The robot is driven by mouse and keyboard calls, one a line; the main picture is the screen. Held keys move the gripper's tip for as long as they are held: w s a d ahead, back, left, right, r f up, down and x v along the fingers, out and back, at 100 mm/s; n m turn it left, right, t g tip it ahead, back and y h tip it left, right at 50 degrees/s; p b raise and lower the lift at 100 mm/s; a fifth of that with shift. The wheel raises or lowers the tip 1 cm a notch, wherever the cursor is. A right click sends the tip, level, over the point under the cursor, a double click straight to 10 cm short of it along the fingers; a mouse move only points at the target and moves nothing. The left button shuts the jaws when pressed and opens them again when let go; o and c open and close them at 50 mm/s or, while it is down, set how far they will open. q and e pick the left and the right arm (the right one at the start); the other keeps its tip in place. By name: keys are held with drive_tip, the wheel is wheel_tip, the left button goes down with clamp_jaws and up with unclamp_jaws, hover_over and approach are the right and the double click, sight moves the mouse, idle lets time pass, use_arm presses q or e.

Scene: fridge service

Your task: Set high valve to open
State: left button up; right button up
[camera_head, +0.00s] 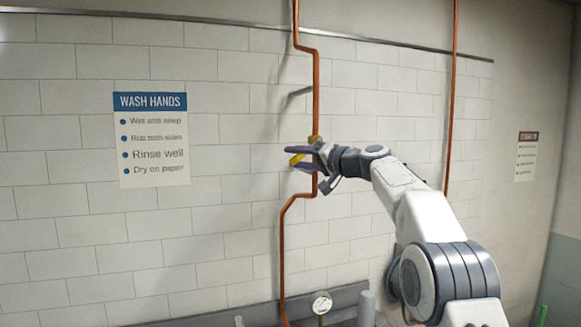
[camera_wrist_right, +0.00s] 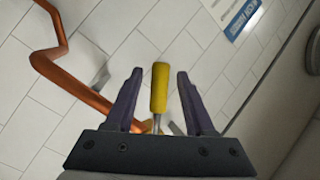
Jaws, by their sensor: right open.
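The valve has a yellow lever handle (camera_head: 297,159) and a brass-coloured body (camera_head: 314,139) on the left copper pipe. My right gripper (camera_head: 290,156) is at the valve, its dark fingers open around the handle in the head view. In the right wrist view the yellow handle (camera_wrist_right: 159,88) lies between the two spread fingers of the right gripper (camera_wrist_right: 160,74), with a visible gap on each side. The gripper partly hides the valve in the head view. My left gripper is not in view.
The copper pipe (camera_head: 316,85) runs down the tiled wall, with a grey bracket (camera_head: 300,92) beside it. A second copper pipe (camera_head: 450,110) is farther right. A gauge (camera_head: 321,303) stands low near the grey ledge. A hand-washing sign (camera_head: 152,140) hangs left.

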drive_tip(key=b+v, duration=0.4)
drive_tip(key=v, duration=0.3)
drive_tip(key=shift+s+d, duration=0.25)
